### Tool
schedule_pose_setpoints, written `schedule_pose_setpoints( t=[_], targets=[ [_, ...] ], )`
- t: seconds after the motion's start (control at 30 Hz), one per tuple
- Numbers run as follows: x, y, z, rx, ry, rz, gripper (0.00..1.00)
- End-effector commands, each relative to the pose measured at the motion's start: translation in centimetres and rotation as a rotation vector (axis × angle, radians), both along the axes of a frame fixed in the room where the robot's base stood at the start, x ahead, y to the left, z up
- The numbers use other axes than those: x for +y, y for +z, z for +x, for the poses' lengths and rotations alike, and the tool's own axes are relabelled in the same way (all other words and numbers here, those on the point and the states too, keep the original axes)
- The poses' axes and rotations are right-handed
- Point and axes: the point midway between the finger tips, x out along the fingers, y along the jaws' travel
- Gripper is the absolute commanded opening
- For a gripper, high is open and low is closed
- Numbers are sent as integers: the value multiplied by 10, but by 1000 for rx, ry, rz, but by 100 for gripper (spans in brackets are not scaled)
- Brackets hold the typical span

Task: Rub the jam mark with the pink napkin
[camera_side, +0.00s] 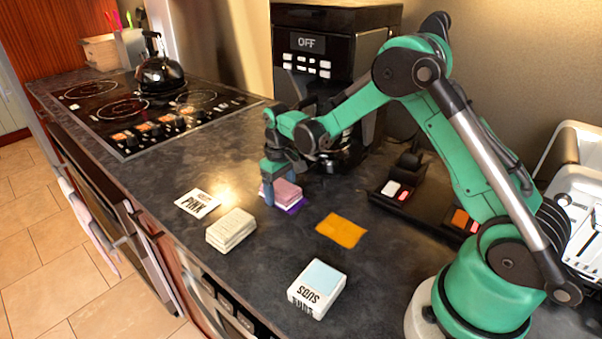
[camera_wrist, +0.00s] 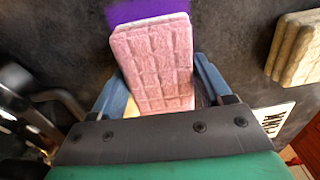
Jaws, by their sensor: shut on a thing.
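The pink napkin (camera_side: 286,188) is a thick, quilted pink pad, and it also shows in the wrist view (camera_wrist: 155,60). My gripper (camera_side: 276,183) is shut on it, with one blue finger on each side in the wrist view (camera_wrist: 158,88). A flat purple patch (camera_side: 294,206) shows under and beside the napkin, and past its far end in the wrist view (camera_wrist: 145,10). An orange patch (camera_side: 342,231) lies flat on the counter to the right. I cannot tell for certain which patch is the jam mark. Whether the napkin touches the counter is unclear.
A cream napkin stack (camera_side: 231,230) and a card reading PINK (camera_side: 197,203) lie to the left. A box marked SUDS (camera_side: 317,288) stands in front. A black machine (camera_side: 325,55) stands behind, and a dark tray (camera_side: 425,205) lies right. The stove (camera_side: 150,105) is back left.

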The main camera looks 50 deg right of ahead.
Motion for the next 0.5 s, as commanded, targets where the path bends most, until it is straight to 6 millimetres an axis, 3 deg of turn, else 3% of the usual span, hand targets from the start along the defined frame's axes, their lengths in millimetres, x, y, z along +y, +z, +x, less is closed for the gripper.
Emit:
schedule_pose_setpoints(
  t=[0.5],
  targets=[
    [0, 3, -48, 3, 0, 0, 14]
  ],
)
